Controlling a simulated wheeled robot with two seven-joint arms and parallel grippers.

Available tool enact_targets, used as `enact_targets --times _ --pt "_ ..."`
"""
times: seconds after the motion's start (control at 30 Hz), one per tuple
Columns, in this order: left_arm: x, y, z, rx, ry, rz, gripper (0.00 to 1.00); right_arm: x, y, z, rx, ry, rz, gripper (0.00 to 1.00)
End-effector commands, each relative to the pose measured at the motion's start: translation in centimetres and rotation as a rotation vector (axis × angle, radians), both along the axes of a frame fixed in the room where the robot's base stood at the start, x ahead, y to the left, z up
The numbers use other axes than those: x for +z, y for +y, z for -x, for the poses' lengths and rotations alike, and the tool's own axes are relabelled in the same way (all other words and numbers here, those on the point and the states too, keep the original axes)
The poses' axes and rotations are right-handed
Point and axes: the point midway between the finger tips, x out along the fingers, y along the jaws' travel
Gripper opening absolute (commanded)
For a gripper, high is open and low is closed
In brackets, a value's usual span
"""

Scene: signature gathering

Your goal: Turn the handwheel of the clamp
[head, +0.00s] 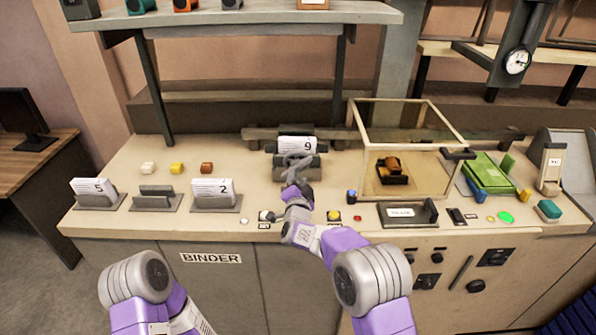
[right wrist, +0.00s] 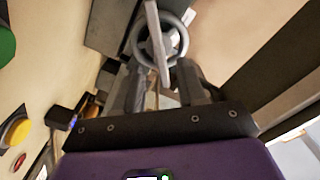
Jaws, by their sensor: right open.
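The clamp (head: 318,160) stands at the back middle of the bench and holds a white card (head: 296,143) marked 9. Its grey handwheel (head: 297,167) faces me. In the right wrist view the handwheel (right wrist: 178,42) is a spoked ring just beyond my fingertips. My right gripper (head: 298,190) is just in front of the handwheel in the head view. In the right wrist view my right gripper (right wrist: 160,82) has its fingers apart, with nothing held between them. Whether a fingertip touches the rim, I cannot tell. Only upper parts of my left arm show.
Card holders marked 5 (head: 96,203) and 2 (head: 215,206) stand at the left. A glass case (head: 452,192) stands right of the clamp. A yellow button (head: 334,215) and a blue item (head: 351,196) are near my right forearm. A shelf (head: 230,18) hangs above.

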Motion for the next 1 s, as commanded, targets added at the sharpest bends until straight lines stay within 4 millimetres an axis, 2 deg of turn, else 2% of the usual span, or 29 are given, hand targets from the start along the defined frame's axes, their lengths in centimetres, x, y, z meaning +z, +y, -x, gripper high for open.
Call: enact_targets --times 0.1,0.3,0.73,0.77,1.0 --pt "0.3 0.0 0.0 0.000 -0.001 0.000 0.43 0.0 -0.1 -1.5 -0.001 -0.001 0.001 0.40" --pt "0.4 0.0 0.0 0.000 0.000 0.000 0.43 0.0 0.0 -3.2 0.000 0.000 0.001 0.40" --pt "0.5 0.0 0.0 0.000 0.000 0.000 0.43 -0.1 0.0 -3.8 0.000 0.001 0.002 0.40" --pt "0.5 0.0 0.0 0.000 0.000 0.000 0.43 -0.1 0.0 -3.8 0.000 0.001 0.002 0.39" --pt "0.5 0.0 0.0 0.000 0.000 0.000 0.43 -0.1 0.0 -3.8 0.000 0.001 0.001 0.02"
